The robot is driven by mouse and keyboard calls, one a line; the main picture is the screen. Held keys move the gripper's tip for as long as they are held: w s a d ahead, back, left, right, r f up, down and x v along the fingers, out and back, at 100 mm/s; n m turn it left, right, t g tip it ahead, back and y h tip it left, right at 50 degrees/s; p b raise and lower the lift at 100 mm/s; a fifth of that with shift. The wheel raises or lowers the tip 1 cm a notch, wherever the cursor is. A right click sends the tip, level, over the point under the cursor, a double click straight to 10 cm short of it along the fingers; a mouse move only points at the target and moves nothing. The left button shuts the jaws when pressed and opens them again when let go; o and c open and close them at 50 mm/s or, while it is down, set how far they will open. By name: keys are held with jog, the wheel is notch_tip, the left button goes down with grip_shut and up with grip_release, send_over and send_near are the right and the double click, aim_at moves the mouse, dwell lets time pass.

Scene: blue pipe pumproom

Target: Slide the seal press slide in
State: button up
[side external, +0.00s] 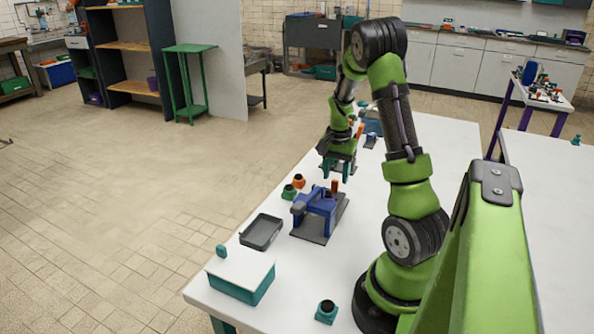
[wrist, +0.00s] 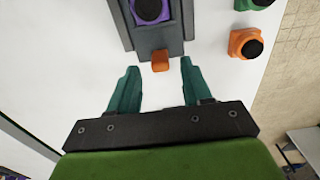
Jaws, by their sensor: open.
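The seal press (side external: 318,205) is a blue frame on a dark grey base plate on the white table in the side view. Its grey slide (wrist: 158,38) comes down from the top of the wrist view, carrying a purple piece with a dark round centre (wrist: 150,10). An orange handle (wrist: 161,60) is at the slide's near end; it also shows upright in the side view (side external: 334,186). My gripper (side external: 335,176) is open above the handle end of the press. In the wrist view its teal fingers (wrist: 158,67) stand either side of the handle, apart from it.
Orange (side external: 299,181) and green (side external: 289,192) dark-topped pieces stand left of the press. A dark tray (side external: 261,232), a teal box with a white top (side external: 240,276) and a teal dark-topped piece (side external: 326,312) are nearer the camera. Table space right of the press is clear.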

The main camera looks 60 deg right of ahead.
jog(key=shift+f, duration=1.5)
jog(key=shift+c, duration=0.2)
grip_shut()
